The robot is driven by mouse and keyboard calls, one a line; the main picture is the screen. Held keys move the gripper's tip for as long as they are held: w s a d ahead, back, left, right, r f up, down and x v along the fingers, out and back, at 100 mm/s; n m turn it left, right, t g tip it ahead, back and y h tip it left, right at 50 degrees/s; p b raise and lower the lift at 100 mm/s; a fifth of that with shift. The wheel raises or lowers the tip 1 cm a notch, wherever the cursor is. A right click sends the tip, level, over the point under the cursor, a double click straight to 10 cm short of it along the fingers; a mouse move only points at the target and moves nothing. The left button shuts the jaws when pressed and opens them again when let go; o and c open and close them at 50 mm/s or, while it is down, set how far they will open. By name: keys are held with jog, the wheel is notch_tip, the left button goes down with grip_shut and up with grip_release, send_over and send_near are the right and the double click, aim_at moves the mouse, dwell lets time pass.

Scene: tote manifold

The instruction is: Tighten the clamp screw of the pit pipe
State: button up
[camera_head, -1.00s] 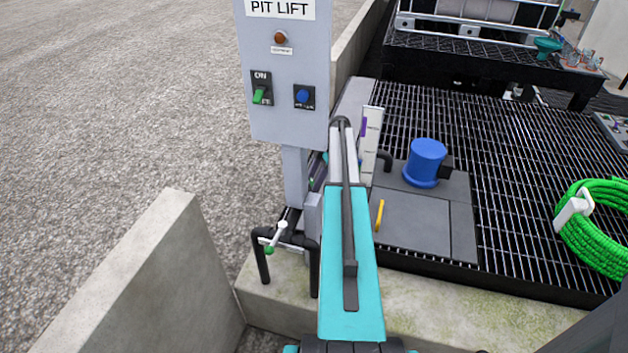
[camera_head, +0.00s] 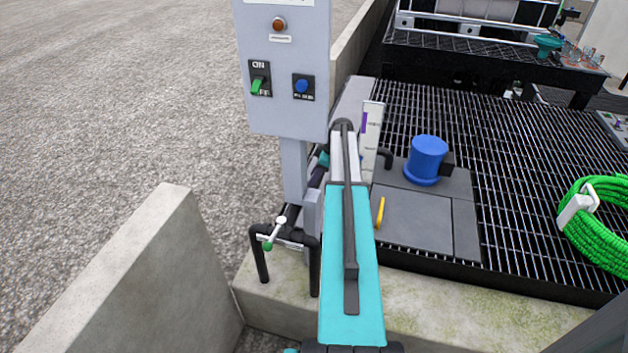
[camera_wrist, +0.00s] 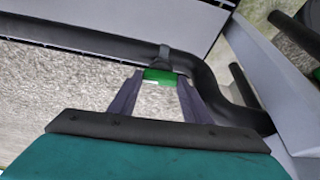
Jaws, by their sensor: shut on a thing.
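My gripper (camera_wrist: 160,80) shows in the wrist view with its two dark fingers closed on a small green handle (camera_wrist: 157,75). A dark stem joins the handle to a black pipe (camera_wrist: 90,43), so it looks like the clamp screw. The pipe runs across the top and bends down at right. In the head view my teal arm reaches forward past the grey post, and my gripper is mostly hidden behind the arm and post. A black bent pipe (camera_head: 261,265) by the post's foot carries a small fitting with a white knob (camera_head: 281,220) and a green end (camera_head: 267,246).
The grey PIT LIFT panel (camera_head: 284,55) on its post stands close left of my arm. A concrete wall (camera_head: 140,270) lies at lower left. To the right are a blue cylinder (camera_head: 427,158), grating (camera_head: 510,180) and a green hose coil (camera_head: 600,225). Open gravel lies left.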

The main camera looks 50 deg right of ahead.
jog(key=m, duration=0.2)
jog(key=m+h+b, duration=0.1)
jog(key=m, duration=0.1)
jog(key=m+h, duration=0.1)
jog(key=shift+s+a+f+m+t+b, duration=0.15)
jog(key=shift+s+a+m+t+b, duration=0.15)
jog(key=shift+a+m+b, duration=0.1)
jog(key=m+h, duration=0.2)
jog(key=m, duration=0.3)
jog(key=shift+m, duration=0.3)
jog(key=o, duration=1)
jog(key=shift+o, duration=0.2)
jog(key=shift+w, duration=0.15)
jog(key=shift+r, duration=0.25)
